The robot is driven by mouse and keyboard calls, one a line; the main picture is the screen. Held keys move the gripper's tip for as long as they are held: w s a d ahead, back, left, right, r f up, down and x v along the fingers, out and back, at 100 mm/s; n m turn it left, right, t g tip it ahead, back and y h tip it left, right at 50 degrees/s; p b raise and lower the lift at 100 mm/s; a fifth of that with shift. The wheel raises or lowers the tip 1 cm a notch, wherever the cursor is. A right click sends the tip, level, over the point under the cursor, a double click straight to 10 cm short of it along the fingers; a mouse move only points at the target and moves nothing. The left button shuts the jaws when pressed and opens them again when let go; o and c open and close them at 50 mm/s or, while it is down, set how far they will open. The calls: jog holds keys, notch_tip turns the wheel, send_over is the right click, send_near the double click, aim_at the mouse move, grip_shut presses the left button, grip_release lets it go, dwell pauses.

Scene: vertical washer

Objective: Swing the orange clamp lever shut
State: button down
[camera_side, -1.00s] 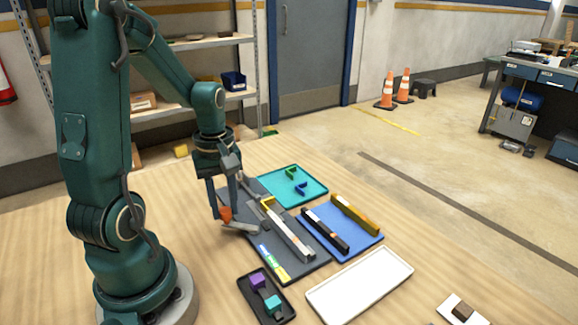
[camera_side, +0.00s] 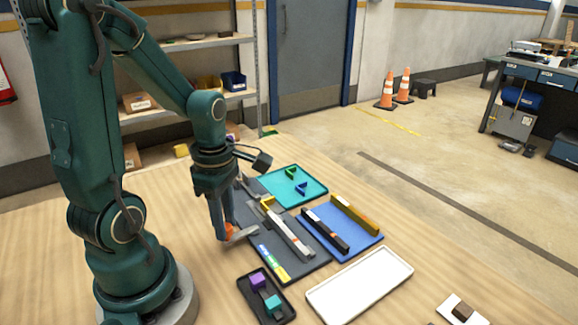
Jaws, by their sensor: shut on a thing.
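The orange clamp lever (camera_side: 229,230) shows as a small orange piece at the left edge of the dark grey fixture plate (camera_side: 300,268). A grey piece (camera_side: 243,235) sticks out from it to the right. My gripper (camera_side: 226,232) points down and is shut on the orange lever, its fingers hiding part of it. A long light-grey bar (camera_side: 288,237) with a yellow piece (camera_side: 267,203) at its far end lies on the plate, to the right of my gripper. I cannot tell whether the lever touches the bar.
A teal tray (camera_side: 312,184) with green and blue pieces lies behind. A blue mat (camera_side: 343,255) with a black bar and a yellow bar is to the right. A black tray (camera_side: 287,307) with purple and teal blocks and an empty white tray (camera_side: 360,286) are in front.

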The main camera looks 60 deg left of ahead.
jog(key=d+n, duration=0.1)
jog(key=n, duration=0.1)
jog(key=d+n, duration=0.1)
jog(key=n, duration=0.1)
jog(key=shift+w+d+n, duration=0.15)
jog(key=shift+w+n, duration=0.15)
jog(key=shift+w, duration=0.05)
jog(key=shift+w+d+n, duration=0.35)
jog(key=shift+d+n, duration=0.1)
jog(key=shift+n, duration=0.7)
jog(key=shift+w+d+n, duration=0.35)
jog(key=shift+d+n, duration=0.05)
jog(key=shift+n, duration=0.75)
jog(key=c, duration=0.6)
grip_release()
jog(key=shift+r, duration=0.15)
jog(key=shift+r, duration=2.45)
